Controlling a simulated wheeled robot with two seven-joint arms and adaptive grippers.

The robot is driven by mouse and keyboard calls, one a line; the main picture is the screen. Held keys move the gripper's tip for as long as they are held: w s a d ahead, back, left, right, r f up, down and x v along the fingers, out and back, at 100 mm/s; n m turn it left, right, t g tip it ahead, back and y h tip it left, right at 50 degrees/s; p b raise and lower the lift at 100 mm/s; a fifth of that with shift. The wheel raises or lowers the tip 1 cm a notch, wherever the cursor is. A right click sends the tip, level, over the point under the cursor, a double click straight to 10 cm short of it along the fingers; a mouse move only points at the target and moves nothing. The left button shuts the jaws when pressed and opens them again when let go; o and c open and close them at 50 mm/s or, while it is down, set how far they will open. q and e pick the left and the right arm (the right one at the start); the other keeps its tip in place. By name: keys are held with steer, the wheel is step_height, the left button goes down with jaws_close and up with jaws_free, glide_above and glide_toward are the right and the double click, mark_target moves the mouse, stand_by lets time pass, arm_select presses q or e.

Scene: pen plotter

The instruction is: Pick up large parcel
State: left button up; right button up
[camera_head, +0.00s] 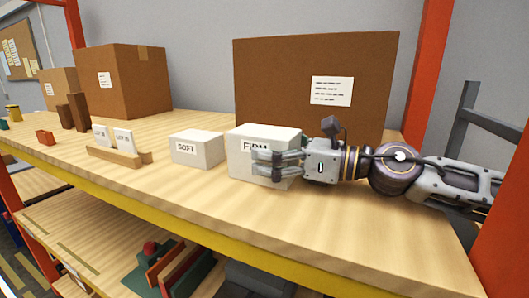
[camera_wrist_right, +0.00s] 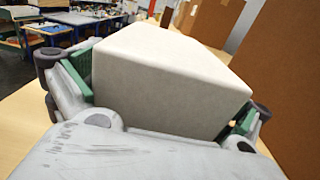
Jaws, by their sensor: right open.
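A large brown cardboard box (camera_head: 280,85) with a white printed label stands upright at the back right of the top shelf. A white box marked FIRM (camera_head: 240,145) sits in front of it. My right gripper (camera_head: 270,163) reaches in from the right at this white box, its fingers open and overlapping the front of it. In the right wrist view the white box (camera_wrist_right: 165,80) lies between the two green-padded fingers, one on each side; whether the pads touch it I cannot tell. My left gripper is not in view.
A smaller white box marked SOFT (camera_head: 196,150) stands left of the FIRM box. A wooden holder with cards (camera_head: 120,155) and another brown box (camera_head: 122,82) are further left. Orange-red posts (camera_head: 500,220) frame the shelf. Its front strip is clear.

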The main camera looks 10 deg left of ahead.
stand_by(0.3)
steer(key=c, duration=1.3)
steer(key=shift+r, duration=0.15)
steer(key=shift+r+b, duration=0.85)
steer(key=shift+r, duration=4.05)
